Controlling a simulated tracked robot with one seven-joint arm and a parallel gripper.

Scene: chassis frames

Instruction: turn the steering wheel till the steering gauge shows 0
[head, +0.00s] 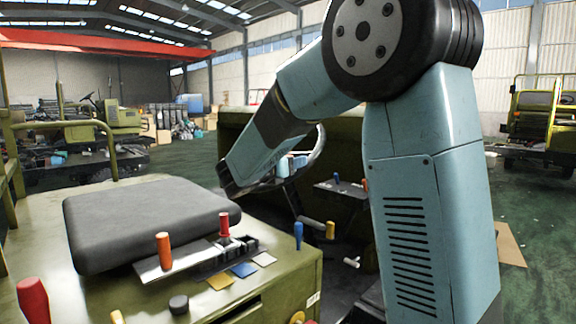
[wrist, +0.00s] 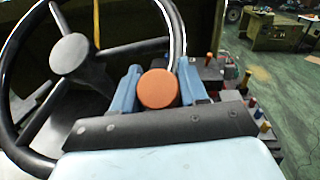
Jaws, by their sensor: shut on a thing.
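The steering wheel (wrist: 70,55) fills the left of the wrist view, with a dark rim, spokes and a round grey hub. Part of its rim (head: 319,150) shows in the head view behind my arm. An orange round knob (wrist: 158,90) sits at the right side of the rim. My gripper (wrist: 157,86) has its two blue fingers on either side of this knob and is shut on it. In the head view my gripper (head: 291,165) is small at the wheel. I cannot make out the steering gauge or its reading in either view.
A dark seat pad (head: 150,222) lies on the green chassis. Beside it is a lever panel with an orange lever (head: 163,250) and a red lever (head: 224,226). A blue lever (head: 298,235) and yellow lever (head: 330,231) stand near the wheel.

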